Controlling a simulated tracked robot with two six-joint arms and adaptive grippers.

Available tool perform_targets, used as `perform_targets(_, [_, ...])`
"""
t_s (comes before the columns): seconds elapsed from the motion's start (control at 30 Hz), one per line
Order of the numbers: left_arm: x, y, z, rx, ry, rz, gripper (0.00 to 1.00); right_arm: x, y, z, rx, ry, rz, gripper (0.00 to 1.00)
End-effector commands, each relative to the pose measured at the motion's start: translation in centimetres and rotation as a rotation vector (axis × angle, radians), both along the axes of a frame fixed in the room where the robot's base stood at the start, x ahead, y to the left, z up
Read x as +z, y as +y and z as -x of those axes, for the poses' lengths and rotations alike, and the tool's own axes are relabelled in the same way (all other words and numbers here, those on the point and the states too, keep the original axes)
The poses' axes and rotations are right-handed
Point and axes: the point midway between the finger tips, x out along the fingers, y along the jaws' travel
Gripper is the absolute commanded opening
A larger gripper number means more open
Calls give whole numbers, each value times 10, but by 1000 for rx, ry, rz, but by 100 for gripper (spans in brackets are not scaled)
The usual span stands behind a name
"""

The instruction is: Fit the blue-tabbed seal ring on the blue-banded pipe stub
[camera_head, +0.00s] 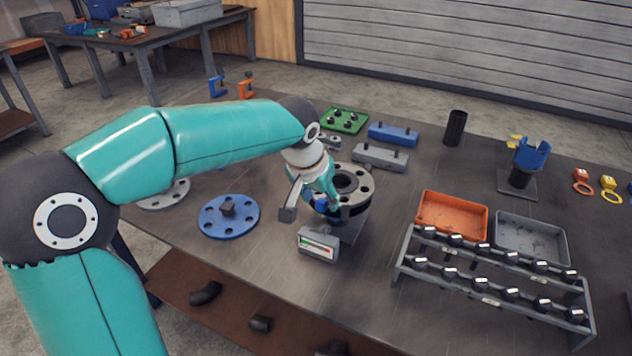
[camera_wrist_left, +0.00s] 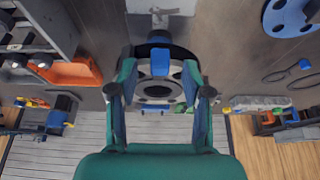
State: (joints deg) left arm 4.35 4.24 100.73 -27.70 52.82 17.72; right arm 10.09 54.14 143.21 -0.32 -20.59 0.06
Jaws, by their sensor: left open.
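The flanged pipe stub (camera_head: 352,184) stands at the table's middle, its bolt-holed grey flange facing up. In the left wrist view the flange (camera_wrist_left: 156,90) lies between my finger tips, with blue on its near side (camera_wrist_left: 160,54). My left gripper (camera_head: 318,198) is open at the stub's left side, its fingers either side of the flange in the wrist view (camera_wrist_left: 160,92). Dark thin rings (camera_wrist_left: 279,76), one with a blue tab (camera_wrist_left: 305,64), lie on the table. My right gripper is not in view.
A small display box (camera_head: 319,245) stands just in front of the stub. A blue flanged disc (camera_head: 240,218) lies to the left. An orange tray (camera_head: 452,214), a grey tray (camera_head: 531,240) and a rack (camera_head: 490,270) occupy the right. Orange-tabbed (camera_head: 583,182) and yellow-tabbed (camera_head: 610,189) rings lie far right.

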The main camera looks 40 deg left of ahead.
Motion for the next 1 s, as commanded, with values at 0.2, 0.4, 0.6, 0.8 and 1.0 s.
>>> perform_targets(0.2, [35, -3, 12, 0, -6, 0, 49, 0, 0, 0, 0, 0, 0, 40])
perform_targets(0.4, [72, -7, 27, -1, -7, 0, 49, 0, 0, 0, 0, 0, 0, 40])
perform_targets(0.6, [97, -10, 37, -1, -3, 1, 49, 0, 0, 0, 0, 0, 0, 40])
perform_targets(0.8, [123, -10, 41, 0, -2, 0, 49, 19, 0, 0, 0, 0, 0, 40])
perform_targets(1.0, [165, -10, 41, 0, -1, 1, 49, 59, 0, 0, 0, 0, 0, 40])
